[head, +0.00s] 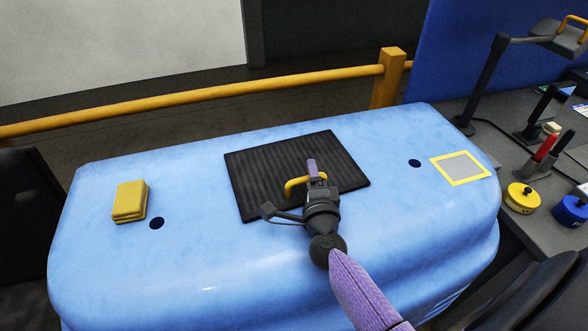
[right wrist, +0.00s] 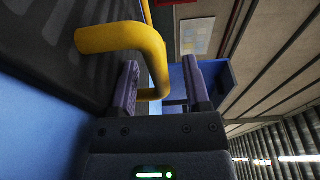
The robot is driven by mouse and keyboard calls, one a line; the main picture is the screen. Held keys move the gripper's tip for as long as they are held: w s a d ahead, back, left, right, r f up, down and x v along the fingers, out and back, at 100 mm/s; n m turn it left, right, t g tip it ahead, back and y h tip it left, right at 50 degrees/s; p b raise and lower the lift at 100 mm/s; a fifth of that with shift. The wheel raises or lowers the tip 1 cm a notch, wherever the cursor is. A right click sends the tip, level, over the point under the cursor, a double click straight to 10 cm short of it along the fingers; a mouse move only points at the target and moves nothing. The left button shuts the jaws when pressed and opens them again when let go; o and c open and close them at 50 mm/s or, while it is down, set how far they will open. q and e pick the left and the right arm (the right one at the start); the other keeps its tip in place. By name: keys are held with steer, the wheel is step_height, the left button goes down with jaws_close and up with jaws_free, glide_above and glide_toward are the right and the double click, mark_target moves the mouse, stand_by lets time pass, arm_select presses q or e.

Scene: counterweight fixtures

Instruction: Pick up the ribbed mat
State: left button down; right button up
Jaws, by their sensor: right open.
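The ribbed mat (head: 258,170) is black and lies flat on the blue rounded surface. A yellow handle (head: 293,186) rises from its middle. My right gripper (head: 312,168) is at the handle, its jaws open. In the right wrist view, the open jaws (right wrist: 160,70) are close to the yellow handle (right wrist: 125,38), and its bent end lies between the fingers in the picture. I cannot tell whether they touch. Dark mat ribs (right wrist: 50,50) show behind. My left gripper is not in view.
The blue surface (head: 250,260) has a yellow block (head: 130,201) at left, two dark holes and a yellow-framed grey square (head: 461,168) at right. A yellow rail (head: 200,104) runs behind. A grey bench at right holds yellow (head: 521,197) and blue (head: 571,210) weights.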

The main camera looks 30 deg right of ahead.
jaws_close()
stand_by(1.3)
